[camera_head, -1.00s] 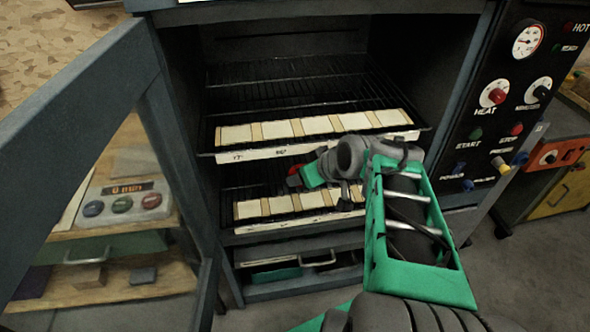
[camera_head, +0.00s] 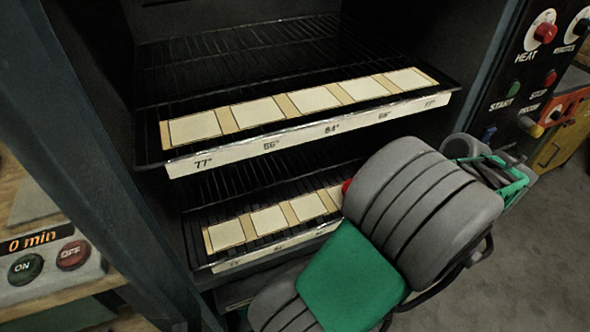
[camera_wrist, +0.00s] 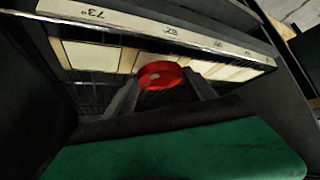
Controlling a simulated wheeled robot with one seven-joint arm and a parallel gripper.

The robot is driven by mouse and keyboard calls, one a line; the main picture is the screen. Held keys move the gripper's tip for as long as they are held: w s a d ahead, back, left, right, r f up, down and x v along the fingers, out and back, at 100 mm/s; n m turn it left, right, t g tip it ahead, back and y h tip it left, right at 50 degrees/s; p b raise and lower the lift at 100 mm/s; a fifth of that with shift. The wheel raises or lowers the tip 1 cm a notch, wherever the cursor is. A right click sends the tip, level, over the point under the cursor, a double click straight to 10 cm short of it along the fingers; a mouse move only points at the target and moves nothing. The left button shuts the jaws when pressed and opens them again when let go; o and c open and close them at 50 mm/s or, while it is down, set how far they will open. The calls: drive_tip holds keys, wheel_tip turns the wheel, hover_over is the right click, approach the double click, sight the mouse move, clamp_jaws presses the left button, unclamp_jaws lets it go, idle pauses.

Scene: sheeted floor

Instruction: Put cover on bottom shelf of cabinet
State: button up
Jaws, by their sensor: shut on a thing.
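The cover is a small red round piece; in the wrist view the red cover (camera_wrist: 161,75) sits between the fingertips of my gripper (camera_wrist: 163,84), which is shut on it. In the head view only a red edge of the cover (camera_head: 346,187) shows beside my arm, at the right part of the bottom shelf (camera_head: 240,262). My gripper is hidden there behind my own arm. The cabinet (camera_head: 85,130) is open, with a wire upper shelf (camera_head: 150,148) above the bottom one. In the wrist view the cover overlaps pale squares behind a labelled strip; I cannot tell whether it touches them.
Both shelves carry rows of pale squares (camera_head: 258,111) and front strips with temperature labels (camera_head: 300,134). A control panel (camera_head: 525,80) stands right of the opening. A timer box (camera_head: 45,262) is at the lower left. Open floor (camera_head: 545,235) lies to the right.

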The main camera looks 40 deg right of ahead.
drive_tip(key=w+a+b, duration=0.1)
drive_tip(key=w, duration=0.3)
drive_tip(key=w+a, duration=0.2)
drive_tip(key=w, duration=0.3)
drive_tip(key=w+a+b, duration=0.1)
drive_tip(key=w+a, duration=0.1)
drive_tip(key=w, duration=0.3)
drive_tip(key=shift+w+b, duration=0.25)
drive_tip(key=shift+b, duration=0.1)
drive_tip(key=shift+w+f, duration=0.15)
drive_tip(key=shift+w, duration=0.05)
wheel_tip(320, 180, down, 3)
drive_tip(key=shift+f+b, duration=0.2)
drive_tip(key=shift+b, duration=0.75)
drive_tip(key=shift+r, duration=0.1)
drive_tip(key=o, duration=1.6)
drive_tip(key=shift+o, duration=0.2)
